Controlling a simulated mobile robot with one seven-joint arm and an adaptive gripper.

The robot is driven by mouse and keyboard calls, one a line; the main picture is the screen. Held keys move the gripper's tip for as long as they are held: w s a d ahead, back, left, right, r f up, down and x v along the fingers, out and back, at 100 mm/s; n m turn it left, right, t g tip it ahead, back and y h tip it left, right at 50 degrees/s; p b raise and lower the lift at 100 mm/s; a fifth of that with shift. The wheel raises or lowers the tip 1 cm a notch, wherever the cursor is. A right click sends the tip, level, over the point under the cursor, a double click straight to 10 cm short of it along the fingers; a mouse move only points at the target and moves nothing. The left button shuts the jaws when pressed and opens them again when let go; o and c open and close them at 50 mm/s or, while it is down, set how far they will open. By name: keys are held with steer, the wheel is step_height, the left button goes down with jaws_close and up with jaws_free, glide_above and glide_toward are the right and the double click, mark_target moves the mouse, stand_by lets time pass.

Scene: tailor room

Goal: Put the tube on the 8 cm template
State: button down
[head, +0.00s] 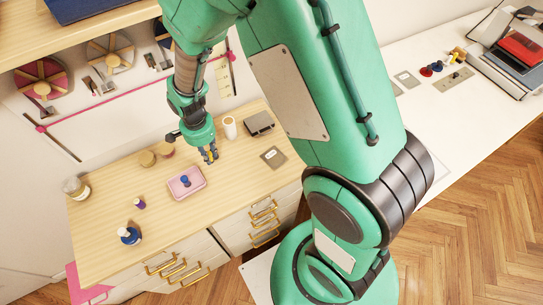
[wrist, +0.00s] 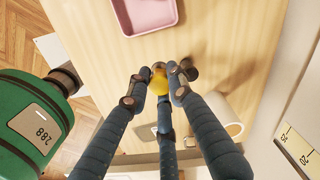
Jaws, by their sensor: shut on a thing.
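My gripper (head: 210,156) is low over the right part of the wooden desktop, its dark blue fingers closed. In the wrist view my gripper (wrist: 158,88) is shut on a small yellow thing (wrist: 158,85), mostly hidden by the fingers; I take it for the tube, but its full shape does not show. A grey square plate with a pale label (head: 273,157) lies flat on the desk to the right of my gripper, apart from it. The label is too small to read, so I cannot tell whether it is the 8 cm template.
A pink tray (head: 175,189) holding a blue item lies left of my gripper. A white cylinder (head: 229,127) and a dark box (head: 258,123) stand behind and to its right. A blue bottle (head: 129,236) stands front left. More plates (head: 454,80) lie on the white table.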

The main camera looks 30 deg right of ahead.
steer(key=s+d+f+m+p, duration=0.1)
steer(key=s+d+m+p, duration=0.2)
steer(key=s+d, duration=1.6)
steer(key=shift+s+d+m, duration=0.35)
steer(key=shift+s+m, duration=1.55)
steer(key=shift+m, duration=0.3)
steer(key=shift+w, duration=0.2)
glide_above(274, 158)
steer(key=shift+d+f+b, duration=0.1)
steer(key=shift+f+b, duration=0.2)
steer(key=shift+f, duration=0.5)
steer(key=shift+f, duration=0.1)
steer(key=shift+f, duration=1.65)
steer(key=shift+f+b, duration=0.1)
steer(key=shift+b, duration=0.2)
